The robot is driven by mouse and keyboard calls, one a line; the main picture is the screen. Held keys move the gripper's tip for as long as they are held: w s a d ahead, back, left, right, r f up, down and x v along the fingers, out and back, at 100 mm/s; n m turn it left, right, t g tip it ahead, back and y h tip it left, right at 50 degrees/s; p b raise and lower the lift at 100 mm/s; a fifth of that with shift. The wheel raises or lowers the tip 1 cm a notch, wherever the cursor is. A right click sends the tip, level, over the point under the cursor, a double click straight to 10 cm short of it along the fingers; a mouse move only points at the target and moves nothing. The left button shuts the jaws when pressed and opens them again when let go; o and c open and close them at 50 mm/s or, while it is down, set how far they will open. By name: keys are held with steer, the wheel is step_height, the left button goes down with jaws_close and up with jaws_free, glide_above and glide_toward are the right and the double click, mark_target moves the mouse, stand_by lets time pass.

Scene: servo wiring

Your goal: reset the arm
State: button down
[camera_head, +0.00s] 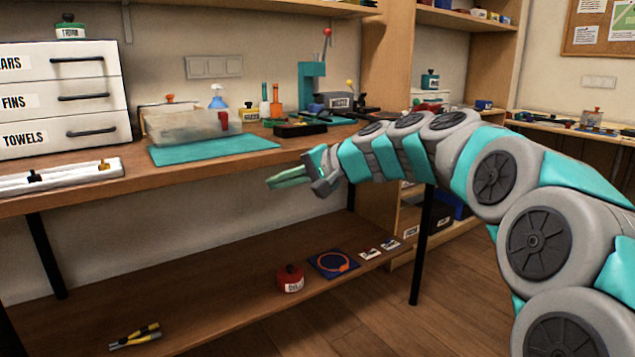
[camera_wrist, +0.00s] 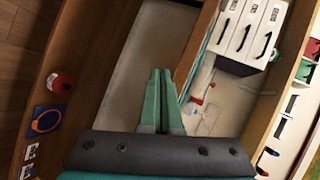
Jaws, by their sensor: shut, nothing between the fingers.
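My gripper (camera_head: 289,178) is at the end of my arm, which reaches in from the right in the head view. It hangs in the air at the front edge of the workbench (camera_head: 200,175), a little below the level of the teal mat (camera_head: 213,149). Its green fingers are together with nothing between them. In the wrist view the fingers (camera_wrist: 160,100) also show closed and empty. No other object touches the gripper.
A white drawer unit (camera_head: 60,95) and a clear bin (camera_head: 190,126) stand on the bench. The lower shelf holds a red pot (camera_head: 290,279), a blue mat with an orange ring (camera_head: 333,264) and yellow-handled pliers (camera_head: 135,337). The shelf's middle is clear.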

steer(key=s+d+f+n+g+h+p, duration=0.1)
steer(key=s+d+f+g+h, duration=0.2)
steer(key=s+f, duration=0.5)
steer(key=s+d+f+n+h, duration=0.15)
steer(key=s+d+f, duration=0.35)
steer(key=s, duration=0.6)
steer(key=s+d+f+n+g+h+p, duration=0.1)
steer(key=s+d+f+g+h, duration=0.2)
steer(key=s+f, duration=0.5)
steer(key=s+d+f+h, duration=0.2)
steer(key=s+d, duration=0.3)
steer(key=s, duration=0.3)
steer(key=s+d+f+g+h, duration=0.1)
steer(key=s+d+f+h, duration=0.1)
steer(key=s+d, duration=0.4)
steer(key=shift+s+d+f+g, duration=0.2)
steer(key=shift+s+d+g, duration=0.1)
steer(key=shift+s, duration=0.75)
steer(key=shift+h, duration=0.25)
